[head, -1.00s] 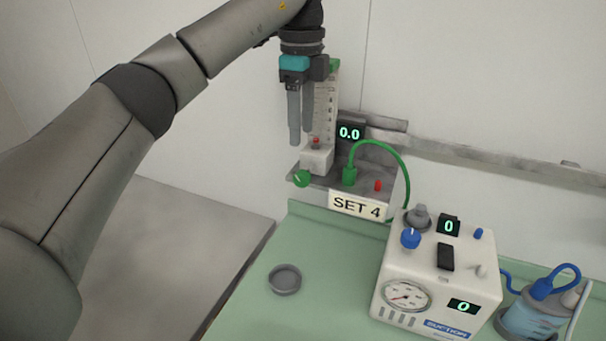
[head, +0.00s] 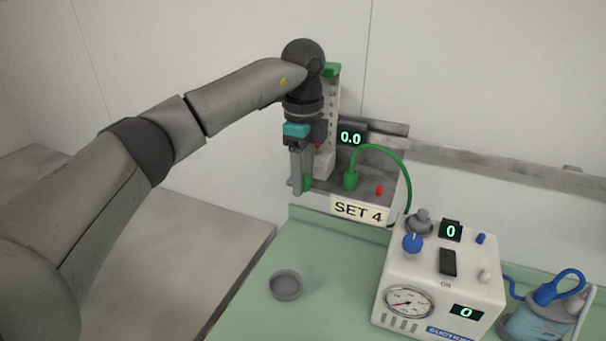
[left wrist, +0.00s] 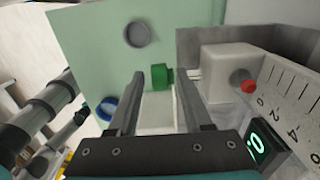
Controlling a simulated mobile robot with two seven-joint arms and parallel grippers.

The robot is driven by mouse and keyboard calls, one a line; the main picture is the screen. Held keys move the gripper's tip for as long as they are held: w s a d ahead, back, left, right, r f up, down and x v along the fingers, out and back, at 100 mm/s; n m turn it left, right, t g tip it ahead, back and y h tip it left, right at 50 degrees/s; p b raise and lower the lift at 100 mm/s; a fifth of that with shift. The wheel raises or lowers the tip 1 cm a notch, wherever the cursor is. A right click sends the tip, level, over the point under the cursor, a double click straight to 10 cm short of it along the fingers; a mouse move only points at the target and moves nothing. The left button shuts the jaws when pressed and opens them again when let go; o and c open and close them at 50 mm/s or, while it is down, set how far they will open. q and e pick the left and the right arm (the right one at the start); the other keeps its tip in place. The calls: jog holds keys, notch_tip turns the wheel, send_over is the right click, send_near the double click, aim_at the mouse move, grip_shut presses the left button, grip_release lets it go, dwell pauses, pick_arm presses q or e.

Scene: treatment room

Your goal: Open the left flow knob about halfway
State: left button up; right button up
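The green flow knob (head: 307,184) is on the front of the flowmeter at the left end of the wall rail. It also shows in the left wrist view (left wrist: 159,76), between the spread fingers. My left gripper (head: 302,186) points down at the knob and is open, with a gap visible on each side of it in the wrist view. One finger partly hides the knob in the head view. The flowmeter display (head: 350,138) reads 0.0, and a sign (head: 358,211) below says SET 4. My right gripper is not in view.
A suction unit (head: 432,273) with a blue knob and gauge stands right on the green counter (head: 250,300). A small grey dish (head: 286,284) lies on the counter. A green hose (head: 396,165) arches right of the flowmeter. A red button (left wrist: 248,86) is beside the scale.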

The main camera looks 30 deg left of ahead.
pick_arm(q)
grip_shut()
jog(key=shift+a, duration=0.1)
dwell(0.4)
